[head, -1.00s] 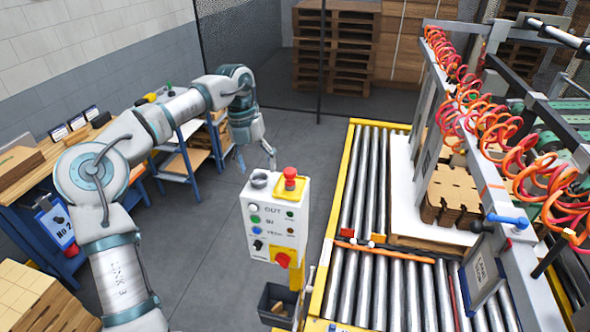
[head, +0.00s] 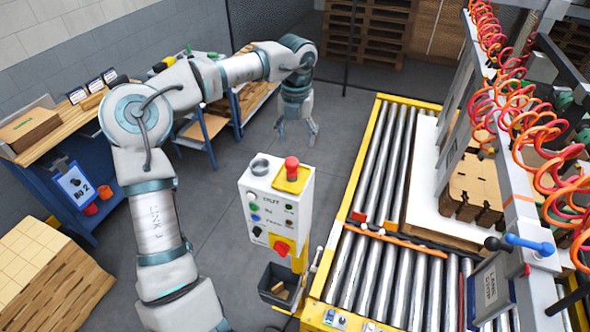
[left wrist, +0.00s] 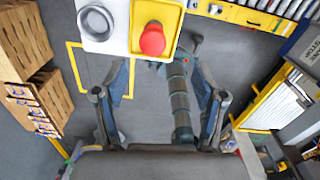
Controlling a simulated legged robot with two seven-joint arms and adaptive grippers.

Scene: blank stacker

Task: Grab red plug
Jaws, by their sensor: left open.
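A round red mushroom-shaped knob (head: 291,164) stands on a yellow plate on top of the control box (head: 262,208). It is the most plug-like red thing in view, and also shows in the left wrist view (left wrist: 152,40). Another red knob (head: 282,248) sits on a yellow patch on the box's front. My left gripper (head: 297,132) points down beyond the box in the head view, open and empty. In the left wrist view my left gripper (left wrist: 160,105) has its fingers wide apart, with the mushroom knob above the gap, not between them. My right gripper is not in view.
A grey ring-shaped part (head: 260,167) sits beside the knob on the box top. A roller conveyor (head: 375,190) with yellow rails runs to the right. A dark bin (head: 279,285) hangs below the box. A workbench (head: 60,130) stands left; grey floor (head: 215,190) lies between.

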